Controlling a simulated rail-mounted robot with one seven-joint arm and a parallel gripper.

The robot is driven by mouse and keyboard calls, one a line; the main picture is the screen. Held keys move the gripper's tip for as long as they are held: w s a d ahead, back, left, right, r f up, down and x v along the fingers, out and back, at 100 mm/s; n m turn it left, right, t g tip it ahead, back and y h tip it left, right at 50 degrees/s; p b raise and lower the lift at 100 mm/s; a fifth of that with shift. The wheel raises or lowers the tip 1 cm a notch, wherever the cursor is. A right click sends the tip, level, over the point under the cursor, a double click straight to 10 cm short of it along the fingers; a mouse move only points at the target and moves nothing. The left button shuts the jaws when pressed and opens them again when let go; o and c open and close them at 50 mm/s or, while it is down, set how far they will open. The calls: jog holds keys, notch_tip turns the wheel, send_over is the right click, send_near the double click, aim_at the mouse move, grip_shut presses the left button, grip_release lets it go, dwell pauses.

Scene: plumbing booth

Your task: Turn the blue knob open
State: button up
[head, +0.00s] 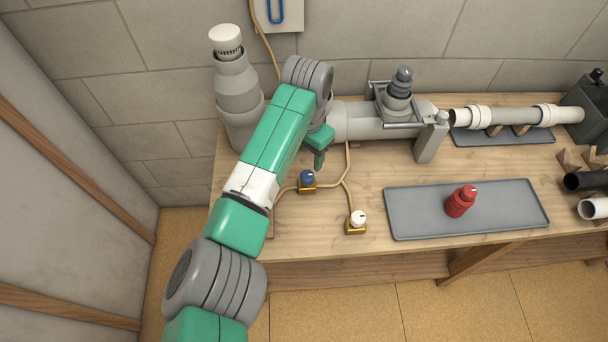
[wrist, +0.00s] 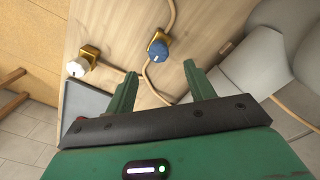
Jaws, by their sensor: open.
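The blue knob (head: 307,176) sits on a small brass base on the wooden bench, with a tan hose running from it. In the wrist view the blue knob (wrist: 158,50) lies ahead of the fingertips, nearly midway between them. A white knob (head: 358,217) on a similar brass base stands nearer the bench's front edge; it also shows in the wrist view (wrist: 77,66). My gripper (wrist: 163,78) is open and empty, with its fingers apart and not touching the blue knob. In the head view the arm reaches over the bench and hides part of the gripper.
A grey tray (head: 420,223) with a red bottle-like part (head: 461,201) lies to the right. Behind are a grey upright cylinder (head: 238,95) and a horizontal grey pipe (head: 370,121). Bare wood lies around the two knobs.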

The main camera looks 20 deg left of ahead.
aim_at(307, 175)
notch_tip(307, 175, down, 8)
jog(key=b, duration=0.3)
jog(key=shift+d+r, duration=0.15)
jog(key=c, duration=1)
